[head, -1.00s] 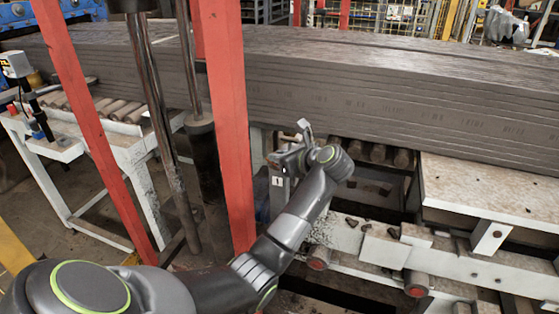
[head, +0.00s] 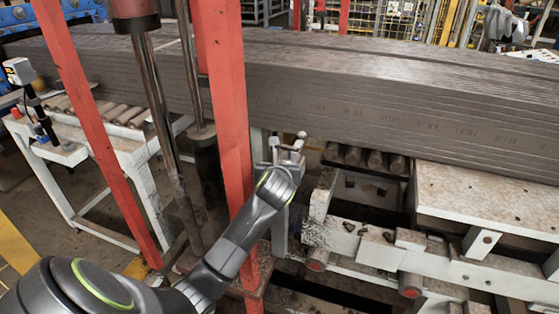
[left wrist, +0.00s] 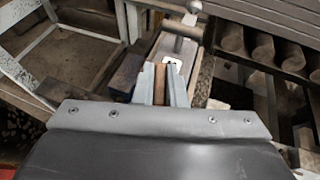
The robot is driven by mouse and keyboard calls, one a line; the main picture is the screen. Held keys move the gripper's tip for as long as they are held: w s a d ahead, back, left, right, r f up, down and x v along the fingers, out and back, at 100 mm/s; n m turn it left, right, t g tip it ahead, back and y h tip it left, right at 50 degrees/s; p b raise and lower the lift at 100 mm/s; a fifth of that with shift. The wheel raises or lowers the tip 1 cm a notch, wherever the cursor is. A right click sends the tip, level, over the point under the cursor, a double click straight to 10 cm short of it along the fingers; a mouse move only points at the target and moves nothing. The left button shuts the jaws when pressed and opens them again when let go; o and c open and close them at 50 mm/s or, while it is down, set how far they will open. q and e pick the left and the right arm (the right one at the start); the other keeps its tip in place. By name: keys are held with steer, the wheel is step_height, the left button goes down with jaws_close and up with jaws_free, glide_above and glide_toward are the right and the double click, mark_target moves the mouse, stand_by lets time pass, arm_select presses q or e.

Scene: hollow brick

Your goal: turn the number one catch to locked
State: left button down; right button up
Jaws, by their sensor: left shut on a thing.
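The number one catch (head: 291,143) is a grey metal fitting on a post beside the red upright, with a ball knob on top. In the left wrist view, the catch's grey bar and knob (left wrist: 185,28) stand just beyond the fingertips, above a partly hidden white label (left wrist: 172,68). My left gripper (head: 286,158) is at the catch and also shows in the left wrist view (left wrist: 161,84). Its fingers are close together around a narrow brownish strip. The exact grip and the catch's locked or unlocked marking are hidden. My right gripper is not in view.
A long stack of grey boards (head: 390,95) lies behind the catch. White roller framework (head: 450,262) is to the right. A white bench with rollers (head: 125,150) is at the left.

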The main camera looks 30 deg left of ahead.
arm_select(q)
steer(key=shift+h, duration=0.3)
steer(key=c, duration=1.5)
jaws_free()
steer(key=shift+r, duration=0.4)
step_height(320, 180, up, 2)
steer(key=shift+r+p, duration=0.1)
steer(key=shift+p, duration=0.3)
step_height(320, 180, up, 7)
steer(key=p, duration=0.7)
